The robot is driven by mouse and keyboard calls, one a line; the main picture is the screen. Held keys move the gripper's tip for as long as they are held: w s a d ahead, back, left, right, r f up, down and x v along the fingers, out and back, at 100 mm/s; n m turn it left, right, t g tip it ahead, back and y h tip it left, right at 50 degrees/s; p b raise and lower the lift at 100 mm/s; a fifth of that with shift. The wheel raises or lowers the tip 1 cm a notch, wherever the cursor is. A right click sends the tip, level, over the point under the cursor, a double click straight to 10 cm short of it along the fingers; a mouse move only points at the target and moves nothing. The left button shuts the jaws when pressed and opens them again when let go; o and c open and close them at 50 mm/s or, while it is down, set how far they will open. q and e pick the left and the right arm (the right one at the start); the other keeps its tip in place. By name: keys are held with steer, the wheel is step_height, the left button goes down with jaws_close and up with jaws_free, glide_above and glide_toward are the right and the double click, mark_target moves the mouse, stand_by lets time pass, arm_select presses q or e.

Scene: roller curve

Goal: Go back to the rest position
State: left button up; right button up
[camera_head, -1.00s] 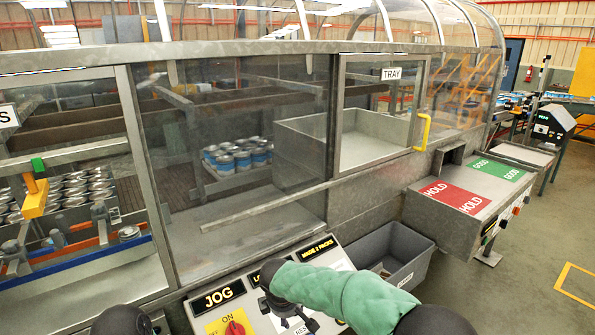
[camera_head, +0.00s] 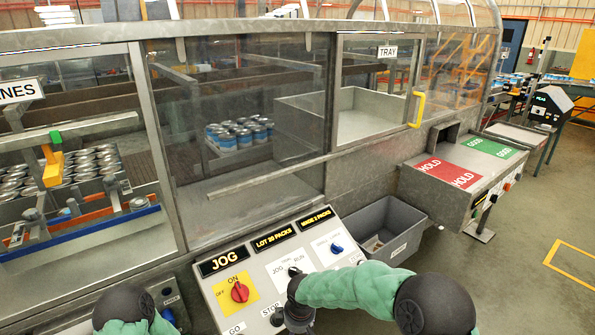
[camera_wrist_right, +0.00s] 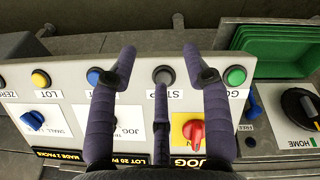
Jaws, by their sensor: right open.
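My right arm, in a green sleeve, reaches in from the lower right of the head view. Its dark gripper (camera_head: 297,316) is over the front edge of the control panel (camera_head: 262,282), near the STOP label. In the right wrist view the gripper (camera_wrist_right: 160,66) is open, its two fingers apart with nothing between them. The fingers stand in front of the panel, with a grey button (camera_wrist_right: 163,76) seen between them. I cannot tell whether they touch it. Of my left arm only a dark joint and some green sleeve show at the lower left; its gripper is out of view.
The panel carries a red knob (camera_head: 240,291) and a blue knob (camera_head: 337,248). A grey bin (camera_head: 400,228) stands right of it, below the HOLD/GOOD shelf (camera_head: 472,163). The glazed machine guard (camera_head: 240,190) closes off the far side. Open floor lies at right.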

steer(key=s+d+f+m+y, duration=0.1)
steer(key=s+d+f+m, duration=0.2)
steer(key=s+f+m, duration=0.2)
steer(key=s+d+f+m+g+y, duration=0.1)
steer(key=s+d+f+m, duration=0.3)
steer(key=s+f, duration=0.4)
steer(key=s+d+f+m+y, duration=0.1)
steer(key=s+d+f+m, duration=0.2)
steer(key=s, duration=0.9)
step_height(320, 180, down, 4)
steer(key=m, duration=0.3)
steer(key=shift+d+g, duration=0.15)
steer(key=shift+g, duration=0.15)
steer(key=shift+o, duration=0.3)
